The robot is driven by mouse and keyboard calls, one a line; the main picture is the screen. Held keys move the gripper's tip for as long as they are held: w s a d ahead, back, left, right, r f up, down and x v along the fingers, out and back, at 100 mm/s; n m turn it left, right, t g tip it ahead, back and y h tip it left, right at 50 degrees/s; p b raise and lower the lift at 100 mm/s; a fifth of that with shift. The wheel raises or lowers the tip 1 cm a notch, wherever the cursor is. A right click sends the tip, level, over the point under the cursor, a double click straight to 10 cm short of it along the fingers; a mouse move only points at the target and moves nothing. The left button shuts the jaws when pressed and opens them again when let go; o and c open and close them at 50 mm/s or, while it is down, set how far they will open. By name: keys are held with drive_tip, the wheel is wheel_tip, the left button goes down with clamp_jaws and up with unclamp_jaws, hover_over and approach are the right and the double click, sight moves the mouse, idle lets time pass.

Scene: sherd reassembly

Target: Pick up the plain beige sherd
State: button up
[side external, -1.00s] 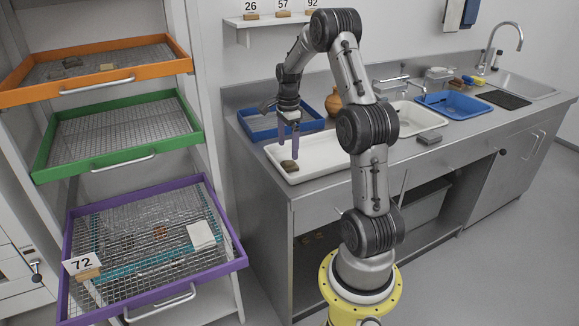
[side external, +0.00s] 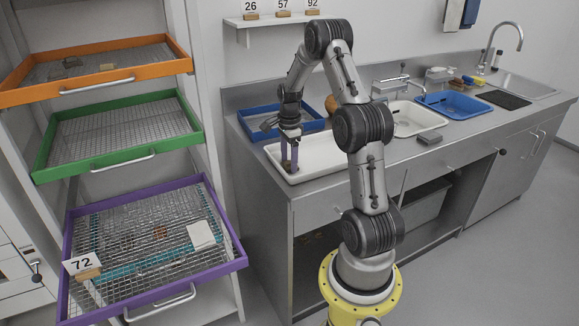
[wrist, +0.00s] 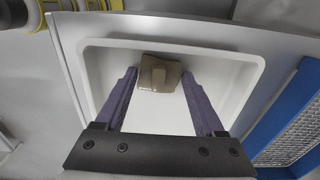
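The beige-brown sherd (wrist: 147,84) lies in the white tray (wrist: 238,86) in the wrist view. In the side view my gripper (side external: 289,168) points down into the left end of the white tray (side external: 325,145), and the fingers largely hide the sherd there.
A blue mesh tray (side external: 312,126) stands behind the white one. An orange-brown pot (side external: 331,104) is partly hidden by my arm. A grey block (side external: 434,138) lies on the counter to the right. Orange, green and purple racks (side external: 150,262) stand at the left.

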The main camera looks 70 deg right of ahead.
drive_tip(key=c, duration=0.9)
drive_tip(key=shift+c, duration=0.2)
drive_tip(key=shift+r, duration=0.1)
